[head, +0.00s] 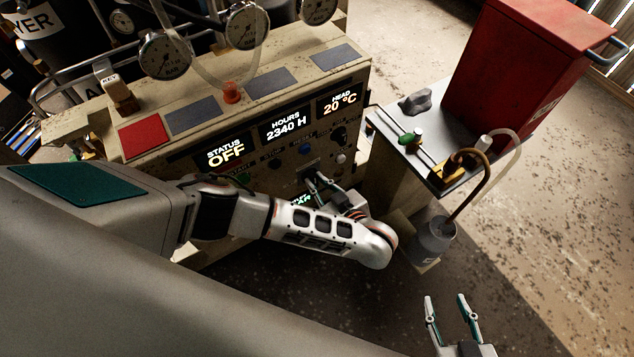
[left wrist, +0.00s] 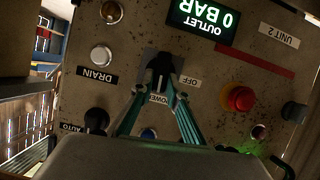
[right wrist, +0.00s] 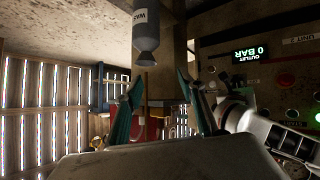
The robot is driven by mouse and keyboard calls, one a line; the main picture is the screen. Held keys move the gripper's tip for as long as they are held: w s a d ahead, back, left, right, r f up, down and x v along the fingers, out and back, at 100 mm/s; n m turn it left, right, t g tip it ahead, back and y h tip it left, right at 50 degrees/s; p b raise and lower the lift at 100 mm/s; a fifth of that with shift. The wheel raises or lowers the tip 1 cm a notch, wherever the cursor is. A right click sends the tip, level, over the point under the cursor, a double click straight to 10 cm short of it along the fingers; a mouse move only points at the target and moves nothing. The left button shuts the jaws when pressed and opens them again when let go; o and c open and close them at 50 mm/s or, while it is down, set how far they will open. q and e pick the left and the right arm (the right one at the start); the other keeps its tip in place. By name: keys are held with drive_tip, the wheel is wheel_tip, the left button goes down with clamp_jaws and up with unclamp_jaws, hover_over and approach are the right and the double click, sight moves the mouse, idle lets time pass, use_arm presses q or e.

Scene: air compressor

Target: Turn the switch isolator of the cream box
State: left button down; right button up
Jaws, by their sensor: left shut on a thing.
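The cream box (head: 302,68) has a front panel of screens, buttons and knobs; a screen reads STATUS OFF. The switch isolator is a black knob (left wrist: 160,66) on a grey plate, between the labels POWER and OFF in the left wrist view. My left gripper (head: 318,184) is at the panel, with its fingertips (left wrist: 166,90) closed on the knob from either side. The fingers partly cover the knob and the POWER label; the head view shows little of the knob. My right gripper (head: 450,305) is open and empty, away from the box above the floor.
Near the knob are a red button (left wrist: 238,97), a white DRAIN button (left wrist: 101,54) and an AUTO knob (left wrist: 95,121). A side table (head: 440,170) with fittings and a red cabinet (head: 515,60) stand right of the box. A grey container (head: 435,240) sits below the table. Floor at right is clear.

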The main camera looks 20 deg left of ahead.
use_arm(q)
drive_tip(key=shift+r+n+p, duration=0.3)
drive_tip(key=shift+n+p, duration=0.2)
drive_tip(key=shift+p, duration=0.1)
drive_tip(key=shift+s+a+f+n+t+h+p, duration=0.15)
drive_tip(key=shift+s+n+t+h+p, duration=0.1)
drive_tip(key=shift+n+t+h+p, duration=0.5)
drive_tip(key=shift+s+f+n+t+p, duration=0.15)
drive_tip(key=shift+f+n+t+p, duration=0.2)
drive_tip(key=shift+n+p, duration=0.35)
use_arm(e)
drive_tip(key=shift+s+d+h, duration=0.3)
drive_tip(key=shift+s+d, duration=0.3)
drive_tip(key=shift+s, duration=0.1)
use_arm(q)
drive_tip(key=shift+s+f, duration=0.1)
use_arm(e)
drive_tip(key=shift+w+r, duration=0.1)
use_arm(q)
drive_tip(key=c, duration=2)
unclamp_jaws()
drive_tip(key=shift+a, duration=0.1)
drive_tip(key=shift+o, duration=0.2)
drive_tip(key=v, duration=1.2)
